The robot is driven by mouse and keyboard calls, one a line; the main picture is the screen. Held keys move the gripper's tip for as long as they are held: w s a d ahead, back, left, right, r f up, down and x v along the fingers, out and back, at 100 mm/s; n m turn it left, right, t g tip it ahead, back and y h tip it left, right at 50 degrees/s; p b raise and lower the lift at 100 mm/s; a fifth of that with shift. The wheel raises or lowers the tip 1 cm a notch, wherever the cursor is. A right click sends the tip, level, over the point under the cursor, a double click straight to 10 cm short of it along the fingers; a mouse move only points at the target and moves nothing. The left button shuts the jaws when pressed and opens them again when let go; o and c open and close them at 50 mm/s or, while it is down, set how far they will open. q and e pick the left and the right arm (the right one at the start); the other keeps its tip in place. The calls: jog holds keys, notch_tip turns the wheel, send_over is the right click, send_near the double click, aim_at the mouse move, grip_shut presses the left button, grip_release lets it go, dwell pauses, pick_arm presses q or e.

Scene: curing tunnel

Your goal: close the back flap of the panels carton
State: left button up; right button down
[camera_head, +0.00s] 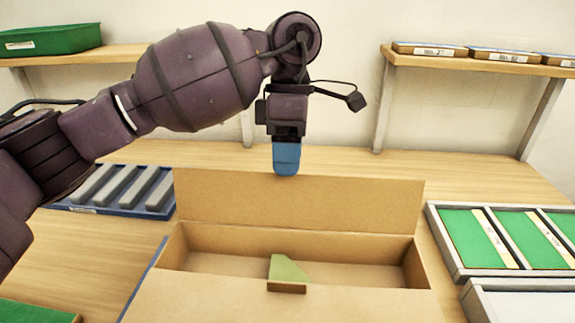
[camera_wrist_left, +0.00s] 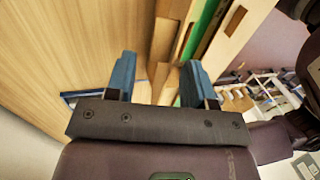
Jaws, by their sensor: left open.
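The panels carton (camera_head: 405,268) is a long brown cardboard box in the lower middle of the head view. Its back flap (camera_head: 350,205) stands up, leaning slightly backward, and the carton is open in front of it. A wide cardboard flap (camera_head: 240,300) spans the near side. My left gripper (camera_head: 286,172) points down at the back flap's top edge, left of its middle; I cannot tell if it touches. In the left wrist view its blue fingers (camera_wrist_left: 158,78) are apart, with cardboard (camera_wrist_left: 166,35) beyond the gap. My right gripper is not in view.
A small green and brown wedge (camera_head: 288,270) shows at the carton's opening. A blue tray with grey bars (camera_head: 160,195) lies left. A grey tray with green panels (camera_head: 445,240) is right. Shelves hold a green bin (camera_head: 50,40) and flat boxes (camera_head: 430,48).

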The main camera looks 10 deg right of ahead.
pick_arm(q)
jog(key=shift+x, duration=0.9)
grip_shut()
